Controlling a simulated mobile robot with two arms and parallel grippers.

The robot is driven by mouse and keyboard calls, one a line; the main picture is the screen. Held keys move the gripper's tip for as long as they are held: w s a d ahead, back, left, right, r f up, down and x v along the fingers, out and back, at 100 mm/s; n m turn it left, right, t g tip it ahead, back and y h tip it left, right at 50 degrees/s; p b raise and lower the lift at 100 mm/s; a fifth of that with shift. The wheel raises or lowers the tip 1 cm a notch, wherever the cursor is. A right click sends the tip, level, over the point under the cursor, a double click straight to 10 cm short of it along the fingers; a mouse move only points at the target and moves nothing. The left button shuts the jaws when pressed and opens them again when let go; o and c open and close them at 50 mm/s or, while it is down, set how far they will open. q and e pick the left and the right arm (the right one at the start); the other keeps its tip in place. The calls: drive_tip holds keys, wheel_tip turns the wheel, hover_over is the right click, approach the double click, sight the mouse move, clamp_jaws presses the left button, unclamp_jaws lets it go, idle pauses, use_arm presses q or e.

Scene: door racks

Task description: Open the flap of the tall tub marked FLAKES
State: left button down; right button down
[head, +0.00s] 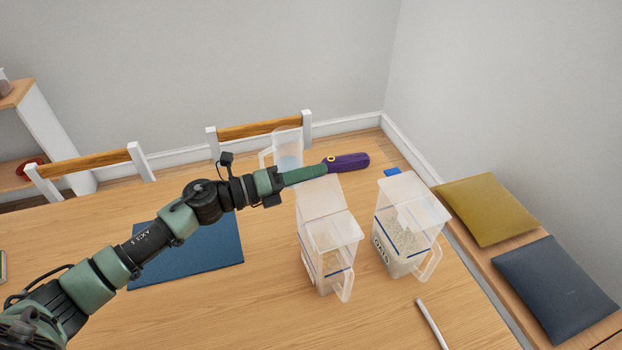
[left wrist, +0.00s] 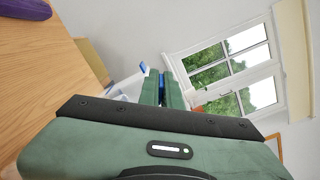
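A clear tall tub (head: 325,262) with a blue band and a handle stands at the table's middle. A dark label on its left side is too oblique to read. A clear panel (head: 321,197) shows behind its top, seemingly its raised flap. No FLAKES mark is legible. My left gripper (head: 318,174) is just beyond that panel, pointing right; I cannot tell whether they touch. In the left wrist view its green fingers (left wrist: 161,88) are nearly together with nothing clearly held. A clear tub part (left wrist: 128,88) shows left of them. My right gripper is not in view.
A tub marked OATS (head: 391,242) stands to the right. Another clear container (head: 287,148) is behind my left arm. A purple object (head: 348,162) lies beyond the fingertips. A blue mat (head: 205,262) lies left; a white stick (head: 432,325) lies at front right.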

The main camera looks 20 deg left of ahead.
sight(318, 185)
use_arm(q)
drive_tip(key=r+m, duration=0.1)
drive_tip(key=s+d+m, duration=0.1)
drive_tip(key=m, duration=0.1)
drive_tip(key=s+r+m+b, duration=0.1)
drive_tip(key=shift+d+r+m, duration=0.3)
drive_tip(key=shift+d+r, duration=0.05)
drive_tip(key=shift+s+d+r+m, duration=0.35)
drive_tip(key=shift+s+d+m, duration=0.25)
drive_tip(key=shift+m, duration=0.45)
drive_tip(key=shift+s+d+r+m, duration=0.35)
drive_tip(key=shift+s+m, duration=0.35)
drive_tip(key=shift+m, duration=0.35)
drive_tip(key=c, duration=1.6)
unclamp_jaws()
drive_tip(key=shift+b, duration=0.3)
